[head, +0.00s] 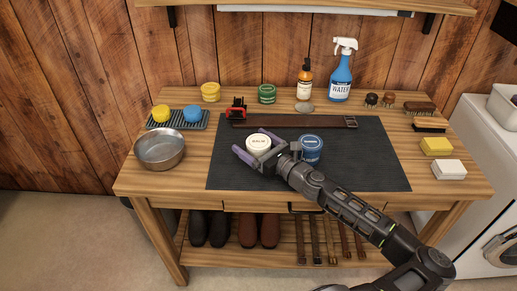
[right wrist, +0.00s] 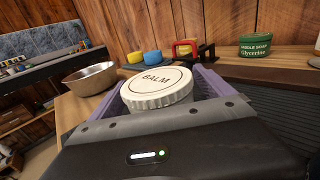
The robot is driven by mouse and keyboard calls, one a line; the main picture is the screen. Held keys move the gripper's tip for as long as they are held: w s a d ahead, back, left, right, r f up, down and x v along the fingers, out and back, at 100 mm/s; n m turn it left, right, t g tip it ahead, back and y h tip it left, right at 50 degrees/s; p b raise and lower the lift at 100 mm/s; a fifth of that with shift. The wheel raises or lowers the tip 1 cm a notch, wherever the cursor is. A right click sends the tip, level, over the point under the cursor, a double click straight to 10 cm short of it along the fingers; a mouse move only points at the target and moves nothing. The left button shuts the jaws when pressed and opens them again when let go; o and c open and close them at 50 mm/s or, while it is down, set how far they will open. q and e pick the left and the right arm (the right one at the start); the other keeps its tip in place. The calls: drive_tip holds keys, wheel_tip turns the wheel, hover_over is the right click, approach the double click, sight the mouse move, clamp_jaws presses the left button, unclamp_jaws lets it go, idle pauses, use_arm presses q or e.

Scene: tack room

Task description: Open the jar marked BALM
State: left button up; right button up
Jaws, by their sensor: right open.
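The jar marked BALM (head: 258,143) stands on the dark mat (head: 365,172). Its cream, ribbed lid with BALM on top also shows in the right wrist view (right wrist: 157,88), and the lid is on. My right gripper (head: 250,141) is open, with its two purple fingers on either side of the jar. A gap between fingers and lid is hard to judge. The jar's lower body is hidden by the gripper in the right wrist view. My left gripper is not in view.
A blue-lidded jar (head: 311,147) stands close right of my right gripper. A brown strap (head: 300,121) lies along the mat's back. A metal bowl (head: 160,149) is at left, and a green tin (head: 267,94) and spray bottle (head: 341,75) at the back. The mat's front right is clear.

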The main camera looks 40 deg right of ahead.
drive_tip(key=shift+w, duration=0.15)
drive_tip(key=shift+c, duration=0.3)
drive_tip(key=c, duration=1.7)
wheel_tip(320, 180, up, 10)
idle(0.6)
